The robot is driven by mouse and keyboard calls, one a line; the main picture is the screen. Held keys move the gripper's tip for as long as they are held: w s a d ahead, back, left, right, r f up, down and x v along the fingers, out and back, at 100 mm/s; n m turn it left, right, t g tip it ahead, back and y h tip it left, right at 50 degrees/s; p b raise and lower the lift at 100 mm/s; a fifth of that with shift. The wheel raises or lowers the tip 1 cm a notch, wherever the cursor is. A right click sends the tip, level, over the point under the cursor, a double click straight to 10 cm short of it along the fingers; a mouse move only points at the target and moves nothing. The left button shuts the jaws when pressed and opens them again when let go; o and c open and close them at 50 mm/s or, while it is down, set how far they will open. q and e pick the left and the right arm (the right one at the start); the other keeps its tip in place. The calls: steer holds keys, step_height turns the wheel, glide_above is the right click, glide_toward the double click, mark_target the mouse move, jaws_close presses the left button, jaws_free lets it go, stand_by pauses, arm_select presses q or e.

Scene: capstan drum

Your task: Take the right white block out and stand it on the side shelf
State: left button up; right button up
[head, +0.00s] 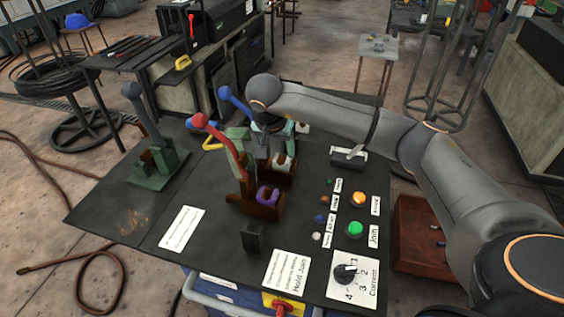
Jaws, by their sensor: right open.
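A whitish block (284,163) shows in the rear brown holder on the dark table, behind the holder with the purple piece (268,196). It is small and partly covered, so its full shape is unclear. My right arm reaches in from the right, and my right gripper (270,130) points down just behind and above this block, among the levers. A reddish-brown surface (418,240) stands beside the table's right edge, possibly the side shelf. My left gripper is not in view.
A blue lever (233,100) stands close to the gripper, and a grey lever (140,110) stands at the left. Buttons (355,229) and a dial (346,273) fill the right front. The table's left front is mostly clear except for a label (182,229).

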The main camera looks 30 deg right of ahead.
mark_target(282, 160)
steer(key=x, duration=0.5)
steer(key=shift+d, duration=0.1)
jaws_close()
stand_by(0.3)
steer(key=shift+r, duration=0.1)
